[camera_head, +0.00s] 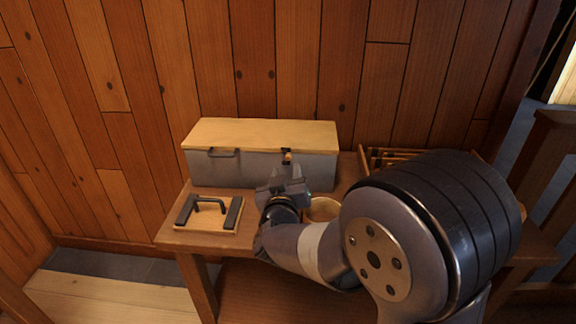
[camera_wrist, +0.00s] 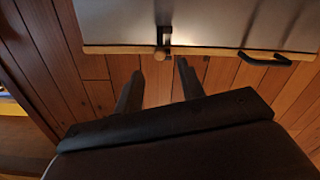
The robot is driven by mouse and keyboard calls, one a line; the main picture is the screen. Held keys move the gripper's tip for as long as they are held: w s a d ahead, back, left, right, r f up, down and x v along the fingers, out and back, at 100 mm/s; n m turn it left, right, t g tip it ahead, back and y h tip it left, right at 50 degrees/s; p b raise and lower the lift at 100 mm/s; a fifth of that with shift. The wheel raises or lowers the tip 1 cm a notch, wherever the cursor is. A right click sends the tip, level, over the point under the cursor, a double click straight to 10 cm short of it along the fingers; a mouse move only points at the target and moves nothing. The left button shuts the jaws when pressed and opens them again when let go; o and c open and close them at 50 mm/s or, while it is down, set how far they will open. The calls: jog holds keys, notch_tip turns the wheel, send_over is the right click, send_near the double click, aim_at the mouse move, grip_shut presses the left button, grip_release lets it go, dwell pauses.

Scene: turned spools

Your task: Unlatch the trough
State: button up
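The trough (camera_head: 228,170) is a long grey box with a pale wooden lid (camera_head: 260,132), closed, at the back of the table against the wall. A small dark latch (camera_head: 287,156) sits at its front edge, right of the middle; the wrist view shows the latch (camera_wrist: 163,38) close up, with a bright patch beside it. A black bar handle (camera_head: 222,153) is on the front at left, also in the wrist view (camera_wrist: 265,58). My gripper (camera_wrist: 160,70) is open and empty, its fingertips pointing at the latch with a small gap. In the head view my gripper (camera_head: 284,180) hides part of the trough's front.
A light board (camera_head: 205,226) with a black handle and two dark bars lies at the table's front left. A round wooden cup (camera_head: 321,209) stands just right of my gripper, partly hidden by my arm. A wooden rack (camera_head: 385,156) is at back right.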

aim_at(288, 158)
jog(key=w, duration=0.5)
jog(key=shift+d, duration=0.1)
grip_shut()
